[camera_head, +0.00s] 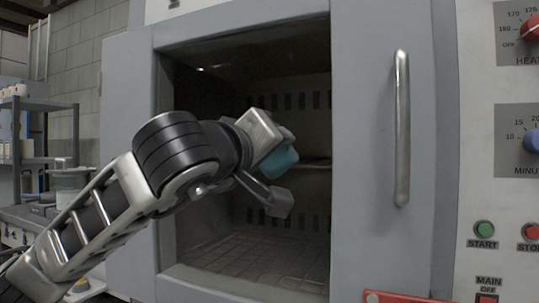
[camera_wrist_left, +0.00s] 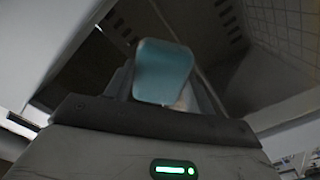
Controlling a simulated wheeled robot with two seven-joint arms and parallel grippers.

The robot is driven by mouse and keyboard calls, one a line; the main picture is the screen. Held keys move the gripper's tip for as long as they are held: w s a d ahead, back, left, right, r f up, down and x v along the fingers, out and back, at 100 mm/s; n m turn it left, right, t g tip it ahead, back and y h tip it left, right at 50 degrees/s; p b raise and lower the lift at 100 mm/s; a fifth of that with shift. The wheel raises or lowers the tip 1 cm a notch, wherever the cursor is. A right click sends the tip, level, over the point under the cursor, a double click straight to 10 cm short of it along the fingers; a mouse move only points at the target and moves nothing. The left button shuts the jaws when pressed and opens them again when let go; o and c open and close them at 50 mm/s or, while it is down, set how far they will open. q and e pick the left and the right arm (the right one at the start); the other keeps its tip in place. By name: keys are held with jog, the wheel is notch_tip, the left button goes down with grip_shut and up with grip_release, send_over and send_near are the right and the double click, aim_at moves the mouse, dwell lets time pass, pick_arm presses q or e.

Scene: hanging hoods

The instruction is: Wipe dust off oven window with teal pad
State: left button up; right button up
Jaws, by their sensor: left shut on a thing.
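The oven window (camera_head: 300,220) is a large pane in the grey door, with the dark oven inside showing through it. My left gripper (camera_head: 275,172) is in front of the window, near its middle. It is shut on the teal pad (camera_head: 281,159), which is partly hidden by the gripper. The teal pad also shows in the left wrist view (camera_wrist_left: 163,72), held in front of the window. I cannot tell whether the pad touches the glass. No distinct dust patch can be made out. My right gripper is not in view.
A vertical metal door handle (camera_head: 401,130) stands right of the window. A control panel with knobs and a green start button (camera_head: 484,229) is at the far right. A red object (camera_head: 395,297) shows at the bottom edge. A shelf rack (camera_head: 40,105) stands at the left.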

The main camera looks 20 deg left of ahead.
pick_arm(q)
jog(key=shift+w+a+f+b, duration=0.1)
jog(key=shift+a+b, duration=0.15)
jog(key=shift+a, duration=0.85)
jog(key=shift+w+a+f+b, duration=0.1)
jog(key=shift+a+b, duration=0.1)
jog(key=shift+a, duration=0.9)
jog(key=shift+a+r+p, duration=0.85)
jog(key=shift+a+r, duration=0.5)
jog(key=shift+a, duration=3.1)
jog(key=d, duration=1.3)
jog(key=shift+s+d, duration=0.3)
jog(key=shift+d, duration=0.05)
jog(key=shift+f, duration=0.1)
jog(key=s+b, duration=0.1)
jog(key=s, duration=0.5)
jog(key=shift+a, duration=0.25)
